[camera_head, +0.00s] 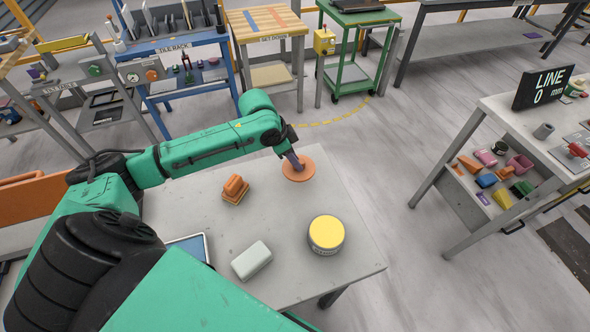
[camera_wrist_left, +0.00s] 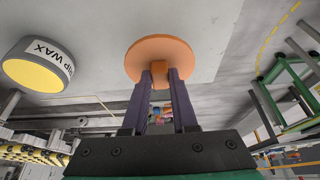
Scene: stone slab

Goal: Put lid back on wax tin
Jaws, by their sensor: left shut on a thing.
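The wax tin (camera_head: 326,235) stands upright on the grey slab, right of the middle, its top uncovered and yellow wax showing. In the left wrist view the tin (camera_wrist_left: 38,65) is at the upper left, with part of its "WAX" label readable. The lid (camera_head: 306,173) is a round orange disc near the slab's far edge, beyond the tin. My left gripper (camera_head: 294,163) is shut on the lid's small knob. In the left wrist view both fingers flank the knob of the lid (camera_wrist_left: 160,48). I cannot tell how far the lid is above the slab.
An orange block-like piece (camera_head: 235,189) and a pale rounded block (camera_head: 251,260) lie on the slab (camera_head: 290,215). The slab is bare between lid and tin. Other workbenches stand beyond.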

